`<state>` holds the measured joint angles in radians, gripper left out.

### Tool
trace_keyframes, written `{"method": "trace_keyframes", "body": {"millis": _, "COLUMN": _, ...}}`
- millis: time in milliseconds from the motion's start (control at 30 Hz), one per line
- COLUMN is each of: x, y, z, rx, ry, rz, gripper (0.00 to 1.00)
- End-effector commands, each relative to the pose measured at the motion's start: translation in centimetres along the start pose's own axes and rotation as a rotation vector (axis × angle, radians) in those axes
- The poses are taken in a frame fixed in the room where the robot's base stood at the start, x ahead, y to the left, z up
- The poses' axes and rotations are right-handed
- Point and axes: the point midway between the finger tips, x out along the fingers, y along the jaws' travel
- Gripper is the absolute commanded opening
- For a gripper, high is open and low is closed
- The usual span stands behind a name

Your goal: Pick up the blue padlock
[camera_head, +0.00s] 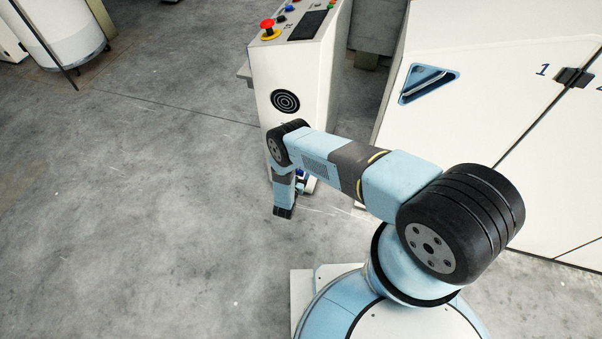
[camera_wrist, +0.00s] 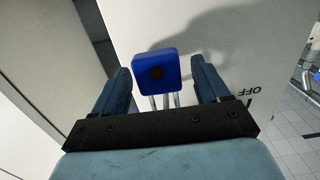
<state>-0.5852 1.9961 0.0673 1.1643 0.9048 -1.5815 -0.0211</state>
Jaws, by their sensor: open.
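The blue padlock (camera_wrist: 155,72) shows in the wrist view as a rounded blue block with a dark round spot on its face. Grey metal bars, seemingly its shackle, run below it toward my gripper's black crossbar. My gripper (camera_wrist: 160,68) is open, with one blue finger on each side of the padlock and a gap on both sides. The fingers do not appear to touch it. In the head view my gripper is low beside the white control cabinet (camera_head: 268,78); the padlock is mostly hidden there behind my arm.
A pale panel (camera_wrist: 225,45) marked OFF stands behind the padlock and carries a shadow. The cabinet has a red stop button (camera_head: 267,25) on top. A large white machine housing (camera_head: 490,60) stands at the right. The grey floor (camera_head: 130,210) at the left is clear.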

Motion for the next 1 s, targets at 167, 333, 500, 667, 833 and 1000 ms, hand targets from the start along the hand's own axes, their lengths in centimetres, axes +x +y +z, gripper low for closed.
{"method": "trace_keyframes", "body": {"millis": 167, "x": 0.01, "y": 0.01, "z": 0.03, "rx": -0.001, "ry": -0.001, "rz": 0.000, "gripper": 0.74}}
{"method": "trace_keyframes", "body": {"millis": 333, "x": -0.01, "y": 0.02, "z": 0.03, "rx": -0.001, "ry": -0.001, "rz": 0.000, "gripper": 0.59}}
{"method": "trace_keyframes", "body": {"millis": 500, "x": -0.01, "y": 0.03, "z": 0.03, "rx": -0.001, "ry": -0.001, "rz": 0.000, "gripper": 0.43}}
{"method": "trace_keyframes", "body": {"millis": 667, "x": -0.01, "y": 0.04, "z": 0.03, "rx": -0.001, "ry": -0.001, "rz": 0.000, "gripper": 0.28}}
{"method": "trace_keyframes", "body": {"millis": 833, "x": 0.01, "y": 0.04, "z": 0.02, "rx": -0.001, "ry": -0.001, "rz": 0.000, "gripper": 0.16}}
{"method": "trace_keyframes", "body": {"millis": 1000, "x": 0.02, "y": 0.05, "z": -0.01, "rx": -0.001, "ry": -0.001, "rz": 0.001, "gripper": 0.16}}
